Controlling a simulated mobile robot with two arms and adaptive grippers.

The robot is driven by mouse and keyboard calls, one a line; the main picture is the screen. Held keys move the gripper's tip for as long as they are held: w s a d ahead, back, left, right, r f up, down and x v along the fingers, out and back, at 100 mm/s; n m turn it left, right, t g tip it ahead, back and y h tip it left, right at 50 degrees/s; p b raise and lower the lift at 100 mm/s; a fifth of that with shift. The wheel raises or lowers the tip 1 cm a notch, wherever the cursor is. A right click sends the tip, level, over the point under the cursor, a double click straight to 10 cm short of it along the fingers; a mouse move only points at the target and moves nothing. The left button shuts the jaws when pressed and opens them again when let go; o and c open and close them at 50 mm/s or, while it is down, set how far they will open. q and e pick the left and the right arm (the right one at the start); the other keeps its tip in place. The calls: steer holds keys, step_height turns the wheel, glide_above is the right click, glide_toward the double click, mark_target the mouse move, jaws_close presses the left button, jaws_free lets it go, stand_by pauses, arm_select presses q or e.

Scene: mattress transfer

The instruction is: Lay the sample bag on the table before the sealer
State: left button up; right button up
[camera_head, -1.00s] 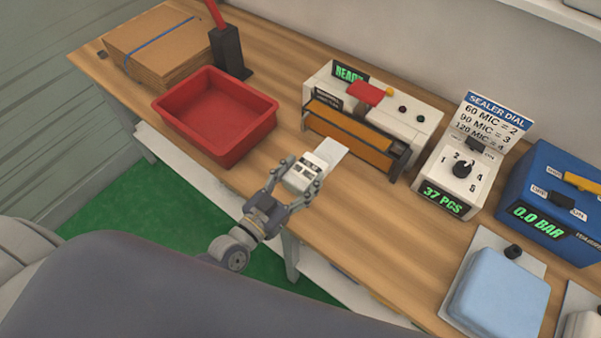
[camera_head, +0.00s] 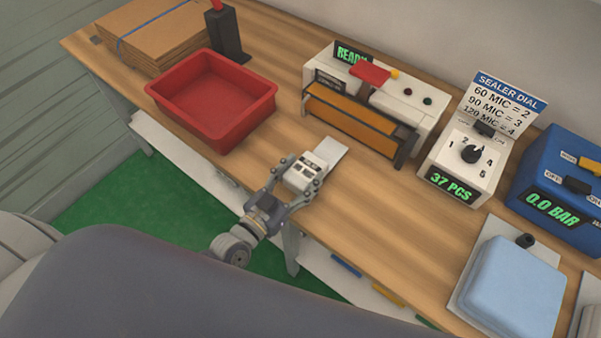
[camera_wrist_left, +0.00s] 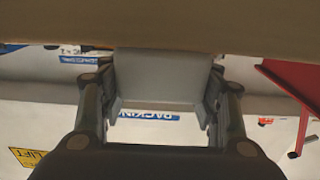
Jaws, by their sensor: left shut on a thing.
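The sample bag (camera_head: 329,153) is a small pale packet, with a grey-white labelled part near my fingers and a flat end pointing to the sealer. My left gripper (camera_head: 303,173) is shut on it near the table's front edge. The sealer (camera_head: 418,107), white with an orange front bar and a READY display, stands behind the bag, with a gap of bare wood between. In the left wrist view the bag (camera_wrist_left: 165,78) is a grey shape between both fingers. I cannot tell whether the bag touches the table (camera_head: 395,215). My right gripper is not in view.
A red tray (camera_head: 248,130) stands left of the bag. Cardboard (camera_head: 160,40) is stacked at the back left. A sealer dial box (camera_head: 450,168), a blue pressure box (camera_head: 560,180) and a light blue pad (camera_head: 512,288) stand to the right. Bare wood lies before the sealer.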

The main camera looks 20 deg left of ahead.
arm_select(q)
steer(key=shift+f+b, duration=0.5)
steer(key=shift+f, duration=0.15)
steer(key=o, duration=1.2)
steer(key=v, duration=1.2)
